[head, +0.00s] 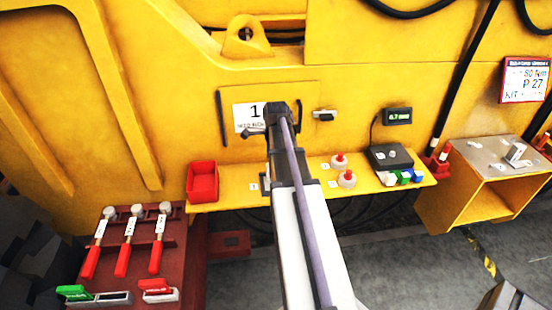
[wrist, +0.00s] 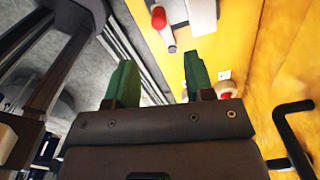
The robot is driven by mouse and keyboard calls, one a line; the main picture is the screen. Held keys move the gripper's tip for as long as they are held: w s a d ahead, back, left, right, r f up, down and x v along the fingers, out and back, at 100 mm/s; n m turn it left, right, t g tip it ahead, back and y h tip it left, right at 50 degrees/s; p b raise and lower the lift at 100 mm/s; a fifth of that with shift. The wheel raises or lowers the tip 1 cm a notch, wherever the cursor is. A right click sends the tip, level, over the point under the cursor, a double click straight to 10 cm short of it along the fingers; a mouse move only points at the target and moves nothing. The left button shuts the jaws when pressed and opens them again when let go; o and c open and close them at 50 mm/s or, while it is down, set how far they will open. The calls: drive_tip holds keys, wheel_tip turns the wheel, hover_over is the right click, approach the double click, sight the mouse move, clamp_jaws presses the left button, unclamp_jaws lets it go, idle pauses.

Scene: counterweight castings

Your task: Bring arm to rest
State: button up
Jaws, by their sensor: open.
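My arm reaches up the middle of the head view, in front of the yellow casting (head: 180,60) and above the yellow ledge (head: 232,192). My gripper's fingertips are not clear in the head view. In the wrist view my gripper (wrist: 158,68) shows two green fingers, spread apart with nothing held between them. Beyond them, a white object with a red part (wrist: 160,24) is by the yellow ledge (wrist: 170,62), apart from the fingers. A black bar handle (wrist: 292,122) is close on the right of the wrist view.
A red bin (head: 202,181), two red-topped white items (head: 346,179) and a black box (head: 389,157) with small blocks sit on the ledge. Red-handled tools (head: 124,250) lie on the red stand at left. A yellow open-fronted stand (head: 462,200) is at right; grey floor (head: 395,265) is clear.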

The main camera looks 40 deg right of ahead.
drive_tip(key=s+a+n, duration=0.3)
drive_tip(key=a+n, duration=1)
drive_tip(key=a, duration=0.3)
drive_tip(key=s+a+n, duration=0.3)
drive_tip(key=a+n, duration=1)
drive_tip(key=a, duration=0.3)
drive_tip(key=shift+a+n, duration=0.15)
drive_tip(key=shift+n, duration=0.15)
